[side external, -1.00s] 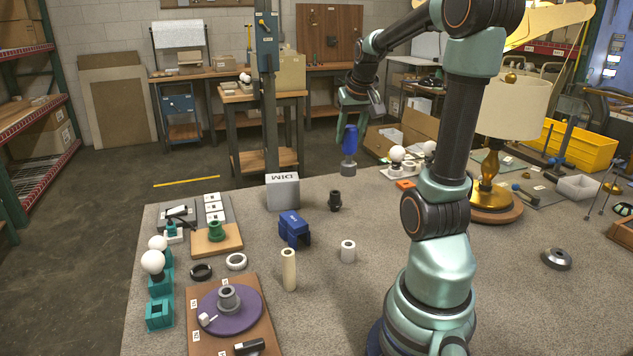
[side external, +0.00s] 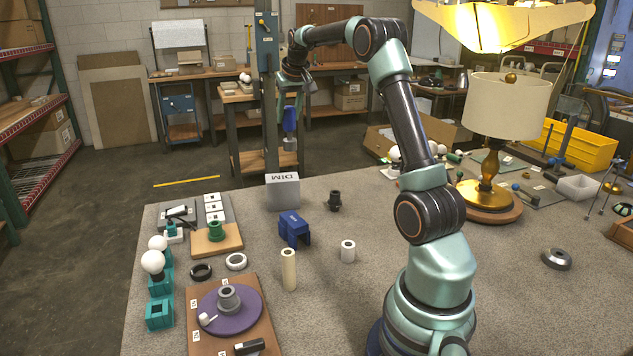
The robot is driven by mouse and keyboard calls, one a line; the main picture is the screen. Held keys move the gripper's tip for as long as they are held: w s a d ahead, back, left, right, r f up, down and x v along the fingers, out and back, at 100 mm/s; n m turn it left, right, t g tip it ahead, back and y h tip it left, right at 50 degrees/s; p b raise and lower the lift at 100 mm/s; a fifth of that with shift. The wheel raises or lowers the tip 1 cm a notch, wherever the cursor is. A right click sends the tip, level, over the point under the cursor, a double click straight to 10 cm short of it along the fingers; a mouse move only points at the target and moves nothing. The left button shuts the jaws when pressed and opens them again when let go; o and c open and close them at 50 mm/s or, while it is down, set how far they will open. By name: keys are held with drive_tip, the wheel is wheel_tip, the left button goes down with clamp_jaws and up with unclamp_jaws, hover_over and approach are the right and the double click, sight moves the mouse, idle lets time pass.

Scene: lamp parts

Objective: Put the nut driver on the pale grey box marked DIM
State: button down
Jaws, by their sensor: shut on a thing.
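The pale grey box marked DIM (side external: 282,194) stands at the back edge of the table, its lettering upside down in the side external view. My gripper (side external: 290,106) is shut on the nut driver (side external: 290,128), which has a blue handle and a grey lower end. The nut driver hangs upright, handle up, above the box and slightly right of its middle in the picture. A clear gap shows between its lower end and the box top.
A blue bracket-like part (side external: 293,229), a small black part (side external: 335,201), a white cylinder (side external: 348,251) and a cream tube (side external: 289,270) stand near the box. A lamp (side external: 489,165) stands at the right. The table's right front is mostly clear.

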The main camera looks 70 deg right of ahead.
drive_tip(key=w+f, duration=0.3)
drive_tip(key=f, duration=0.6)
drive_tip(key=shift+f, duration=0.25)
drive_tip(key=shift+c, duration=2.2)
unclamp_jaws()
drive_tip(key=shift+r, duration=0.1)
